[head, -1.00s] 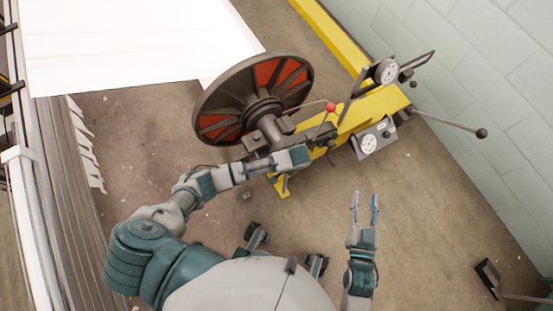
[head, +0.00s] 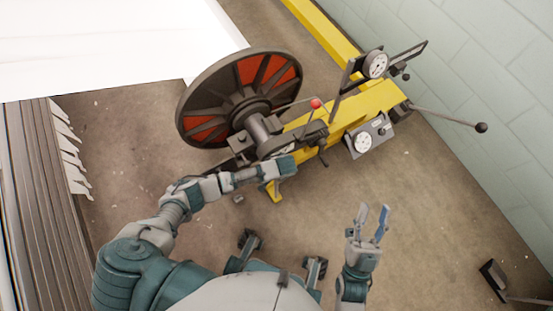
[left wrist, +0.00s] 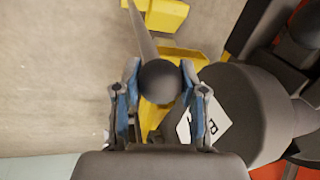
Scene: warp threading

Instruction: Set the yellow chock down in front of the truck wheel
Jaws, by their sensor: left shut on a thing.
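I see no loose yellow chock and no truck wheel. A large dark spoked wheel (head: 246,106) with red-orange panels is mounted on a yellow machine frame (head: 372,104) in the head view. My left gripper (head: 292,164) is at the machine's near side, below the wheel's hub. In the left wrist view my left gripper (left wrist: 160,84) is shut on a dark round knob (left wrist: 160,80) at the end of a grey rod. The head view hides this knob. My right gripper (head: 373,212) is open and empty, over bare floor to the right.
A lever with a red knob (head: 316,103) and a long lever with a dark ball (head: 481,127) stick out of the machine. Dials (head: 363,142) sit on its right part. A block wall (head: 490,80) closes the right side. White cloth (head: 110,45) lies upper left.

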